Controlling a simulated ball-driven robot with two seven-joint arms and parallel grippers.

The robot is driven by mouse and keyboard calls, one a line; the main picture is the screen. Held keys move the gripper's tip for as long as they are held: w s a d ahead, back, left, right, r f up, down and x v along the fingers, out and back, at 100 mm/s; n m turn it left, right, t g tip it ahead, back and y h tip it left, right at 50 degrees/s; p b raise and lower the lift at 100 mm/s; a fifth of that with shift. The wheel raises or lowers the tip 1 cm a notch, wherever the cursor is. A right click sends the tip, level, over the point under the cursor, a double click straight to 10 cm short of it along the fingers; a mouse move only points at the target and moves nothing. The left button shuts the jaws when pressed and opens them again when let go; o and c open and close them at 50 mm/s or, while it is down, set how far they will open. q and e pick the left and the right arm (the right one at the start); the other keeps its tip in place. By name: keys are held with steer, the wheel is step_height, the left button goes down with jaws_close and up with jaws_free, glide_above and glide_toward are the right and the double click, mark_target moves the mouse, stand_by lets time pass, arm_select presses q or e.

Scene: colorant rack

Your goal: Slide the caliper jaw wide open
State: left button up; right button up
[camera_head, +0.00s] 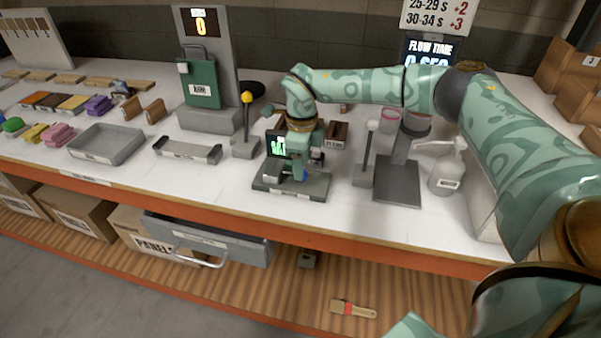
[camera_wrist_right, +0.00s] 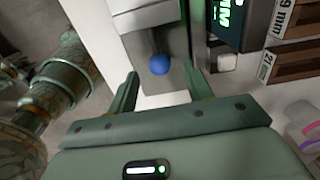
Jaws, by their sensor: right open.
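The caliper (camera_head: 290,186) is a dark grey block on the white bench, with a small green-lit display (camera_head: 277,146) at its back left. In the wrist view its light grey jaw (camera_wrist_right: 150,22) carries a round blue knob (camera_wrist_right: 159,64). My right gripper (camera_head: 301,168) comes down over the caliper from above. In the wrist view its two fingers (camera_wrist_right: 160,82) are open, one on either side of the knob and just short of it, with gaps showing. The arm hides part of the caliper in the head view. My left gripper is not in view.
A yellow-topped lever (camera_head: 246,115) stands left of the caliper and a white-topped lever (camera_head: 370,145) right of it. A grey stand (camera_head: 397,180) and pump bottle (camera_head: 447,170) are further right. The bench's orange front edge is close.

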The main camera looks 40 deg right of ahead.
mark_target(324, 184)
steer(key=shift+f, duration=1.45)
jaws_close()
steer(key=s+d+p, duration=0.1)
steer(key=p, duration=0.1)
steer(key=s+d+p, duration=0.1)
steer(key=s, duration=0.1)
steer(key=s+d+p, duration=0.1)
steer(key=p, duration=0.1)
steer(key=shift+s+d+r+p, duration=0.2)
steer(key=shift+d+r+p, duration=0.1)
steer(key=shift+d, duration=0.1)
steer(key=shift+f, duration=0.3)
